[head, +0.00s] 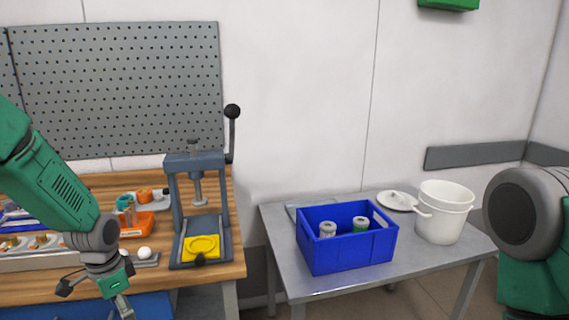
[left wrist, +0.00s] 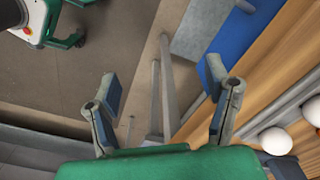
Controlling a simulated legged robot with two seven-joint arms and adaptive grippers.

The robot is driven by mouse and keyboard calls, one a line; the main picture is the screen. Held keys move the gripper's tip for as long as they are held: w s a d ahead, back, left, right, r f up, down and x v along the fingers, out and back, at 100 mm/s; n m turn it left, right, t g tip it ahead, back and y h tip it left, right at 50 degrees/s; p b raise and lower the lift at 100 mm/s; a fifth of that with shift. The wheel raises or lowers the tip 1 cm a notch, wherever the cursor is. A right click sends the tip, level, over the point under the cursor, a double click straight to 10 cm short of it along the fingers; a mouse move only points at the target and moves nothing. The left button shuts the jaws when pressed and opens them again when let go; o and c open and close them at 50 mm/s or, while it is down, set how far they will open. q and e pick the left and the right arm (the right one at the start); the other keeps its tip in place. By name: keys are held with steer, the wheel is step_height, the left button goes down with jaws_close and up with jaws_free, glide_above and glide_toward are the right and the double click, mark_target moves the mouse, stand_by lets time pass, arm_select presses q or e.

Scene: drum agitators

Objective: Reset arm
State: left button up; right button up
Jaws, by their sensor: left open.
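My left arm comes in from the left in the head view, and its gripper (head: 94,297) hangs at the front edge of the wooden workbench (head: 160,284). The left wrist view shows that gripper's two fingers (left wrist: 162,78) spread apart with nothing between them. Floor and table legs show beyond the fingers. Of my right arm, only green and grey links show at the right edge of the head view. The right gripper is out of view.
An arbor press (head: 177,209) with a yellow plate stands on the workbench, near an orange tray (head: 136,229). A metal table (head: 281,231) holds a blue crate (head: 345,253) with two canisters, a white bucket (head: 440,224) and a lid (head: 397,200).

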arm_select(q)
steer(key=s+d+f+n+b, duration=0.1)
steer(key=s+d+f, duration=0.3)
steer(key=s+f, duration=0.25)
steer(key=s+d+f+n+b, duration=0.2)
steer(key=s+d+f, duration=0.2)
steer(key=s+f, duration=0.3)
steer(key=s+d+f+n+b, duration=0.1)
steer(key=s+f+n, duration=0.1)
steer(key=s, duration=0.6)
steer(key=s+d+f+n+b, duration=0.1)
steer(key=s+f, duration=0.3)
steer(key=s, duration=0.4)
steer(key=shift+d+n, duration=0.5)
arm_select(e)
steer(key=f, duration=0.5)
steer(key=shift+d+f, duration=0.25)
arm_select(q)
steer(key=shift+s+d, duration=0.1)
steer(key=shift+d, duration=0.1)
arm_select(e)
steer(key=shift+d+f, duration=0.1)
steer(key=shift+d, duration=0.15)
arm_select(q)
steer(key=shift+a+f, duration=0.15)
steer(key=shift+a, duration=0.05)
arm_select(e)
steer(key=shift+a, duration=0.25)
